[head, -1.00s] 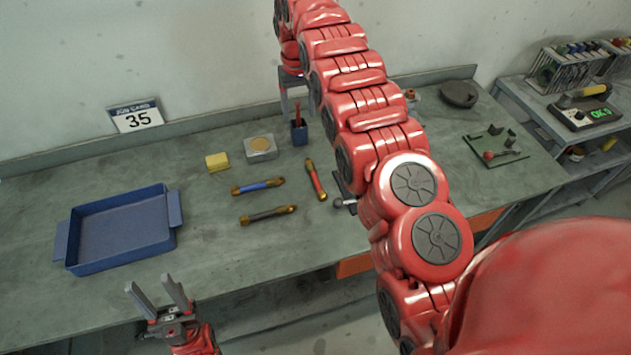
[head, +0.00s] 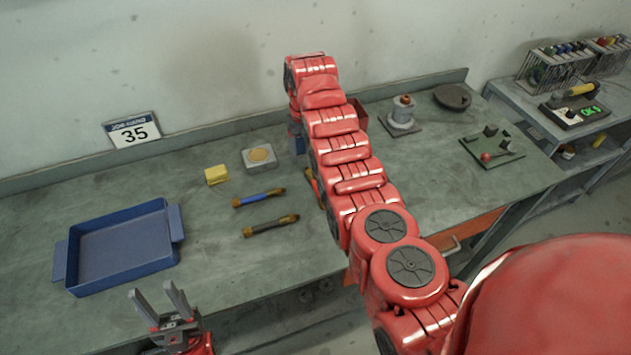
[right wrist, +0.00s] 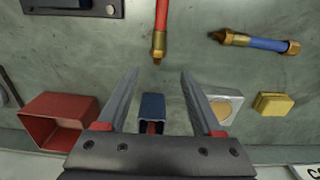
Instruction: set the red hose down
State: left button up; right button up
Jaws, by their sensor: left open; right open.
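The red hose (right wrist: 162,18) with brass ends lies on the bench. In the right wrist view it is beyond my right fingertips, apart from them, its far end cut off. In the head view only a sliver of it (head: 313,184) shows beside my right arm. My right gripper (right wrist: 158,76) is open, with nothing held between its fingers; a small blue holder with something red inside (right wrist: 153,106) shows between them. The head view hides this gripper behind my arm. My left gripper (head: 153,290) is open and empty by the bench's front edge.
A blue hose (head: 259,197) and a dark hose (head: 271,225) lie left of the red one. A red open box (right wrist: 58,120) stands beside my right gripper.

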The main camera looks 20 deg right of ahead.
aim_at(308, 168)
jog(key=shift+f, duration=0.25)
jog(key=shift+s+f+p, duration=0.1)
jog(key=shift+f+p, duration=0.2)
jog(key=shift+p, duration=0.1)
jog(key=shift+s+d+f+p, duration=0.15)
jog(key=shift+s+f+p, duration=0.05)
jog(key=shift+f+p, duration=0.35)
jog(key=shift+s+d+f+p, duration=0.1)
jog(key=shift+s+f+p, duration=0.1)
jog(key=shift+f+p, duration=0.35)
jog(key=shift+w+f, duration=0.1)
jog(key=shift+f, duration=1.15)
grip_shut()
